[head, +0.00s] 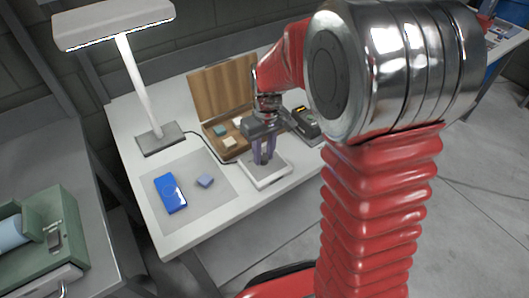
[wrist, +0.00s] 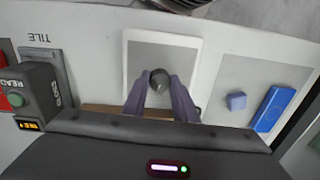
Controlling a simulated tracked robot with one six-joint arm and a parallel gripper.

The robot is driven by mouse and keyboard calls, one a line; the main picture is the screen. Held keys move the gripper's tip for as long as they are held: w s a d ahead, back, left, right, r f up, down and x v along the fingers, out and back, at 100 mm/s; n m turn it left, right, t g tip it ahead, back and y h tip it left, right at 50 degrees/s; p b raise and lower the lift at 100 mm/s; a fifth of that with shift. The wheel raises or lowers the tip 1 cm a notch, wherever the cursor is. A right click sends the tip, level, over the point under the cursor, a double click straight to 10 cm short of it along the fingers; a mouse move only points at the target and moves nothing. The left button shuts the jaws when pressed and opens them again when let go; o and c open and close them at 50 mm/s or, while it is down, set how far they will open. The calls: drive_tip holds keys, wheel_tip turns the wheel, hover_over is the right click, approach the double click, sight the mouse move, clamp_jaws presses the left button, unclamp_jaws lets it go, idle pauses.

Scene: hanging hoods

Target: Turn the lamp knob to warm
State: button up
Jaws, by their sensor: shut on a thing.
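A small dark round knob (wrist: 159,79) stands on a white-rimmed panel with a grey middle (wrist: 133,60). The panel also shows in the head view (head: 272,179), near the table's front edge. My gripper (wrist: 158,82) is shut on the knob, with one purple-grey finger on each side. In the head view my gripper (head: 263,158) points down over the panel, and its fingers hide the knob. No setting marks on the knob can be read. The white desk lamp (head: 113,24) stands at the back left on a grey base (head: 160,139), with a bright strip along its head's lower edge.
A grey mat (head: 215,176) holds a blue device (head: 170,194) and a small lavender block (head: 205,181). An open wooden case (head: 225,86) with several tiles stands behind my gripper. A dark meter (head: 304,124) is to the right. A green machine (head: 50,245) is at the left.

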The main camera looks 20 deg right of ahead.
sight(265, 157)
drive_tip(key=m, duration=0.4)
drive_tip(key=shift+m+t, duration=0.3)
drive_tip(key=shift+m, duration=1.9)
drive_tip(key=o, duration=1)
drive_tip(key=shift+o, duration=0.2)
wheel_tip(265, 157, up, 14)
drive_tip(key=shift+s+d+f, duration=0.15)
drive_tip(key=shift+d, duration=0.1)
